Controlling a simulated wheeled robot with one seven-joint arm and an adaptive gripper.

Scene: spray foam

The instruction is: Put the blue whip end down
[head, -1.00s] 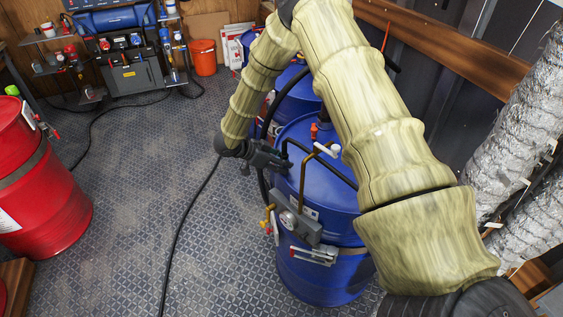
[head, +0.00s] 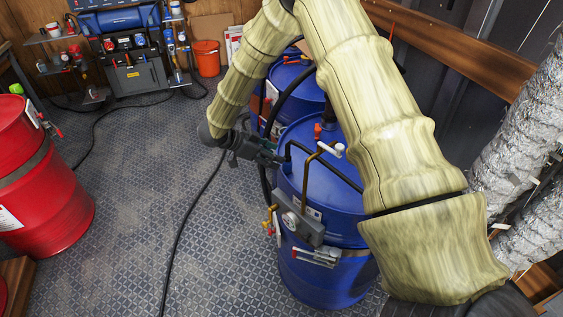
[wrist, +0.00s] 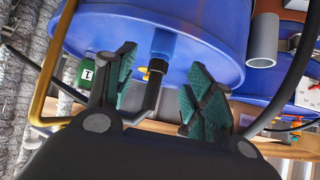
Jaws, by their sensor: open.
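My gripper (head: 272,159) is at the left side of the near blue drum (head: 318,165), at about the height of its top. In the wrist view my gripper (wrist: 160,90) has its two green-padded fingers spread apart. A black elbow-shaped hose end (wrist: 154,82) shows between the fingers, with a gap to each pad. I take it for the blue whip end, though I cannot be sure. The blue drum (wrist: 200,22) lies just behind it. In the head view a black hose (head: 325,169) runs over the drum top; its end by my gripper is hard to make out.
A brass pipe with a white valve handle (head: 331,150) rises from the drum top. A grey valve box (head: 300,226) is on its front. Another blue drum (head: 298,85) stands behind. A red drum (head: 45,190) is at left. The floor (head: 130,200) between is mostly clear, with black hoses on it.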

